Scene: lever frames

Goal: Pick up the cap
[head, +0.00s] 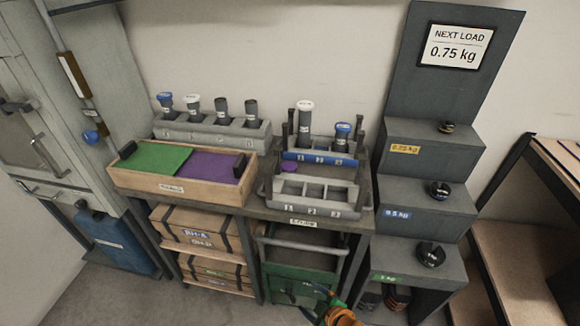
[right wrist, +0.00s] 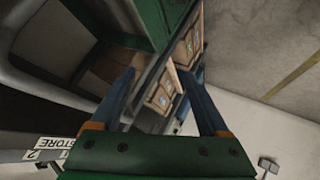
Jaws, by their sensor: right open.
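A small purple disc (head: 289,168), which looks like a loose cap, lies in the grey tray (head: 266,199) on the bench, left of the middle, in front of the blue rack. Other caps sit on upright tubes: a white cap (head: 305,104) and a blue cap (head: 343,127) in the tray's rack. My right gripper (right wrist: 156,74) is open in the right wrist view, with nothing between its fingers. In the head view my right arm only just enters at the bottom edge, well below and in front of the tray. The purple disc does not show in the right wrist view. My left gripper is not in view.
A grey rack (head: 210,132) with several tubes stands at the back left. A wooden box (head: 180,186) with green and purple sections sits before it. Stepped grey blocks (head: 425,172) with weights stand right. A green cart (head: 300,262) is under the bench front.

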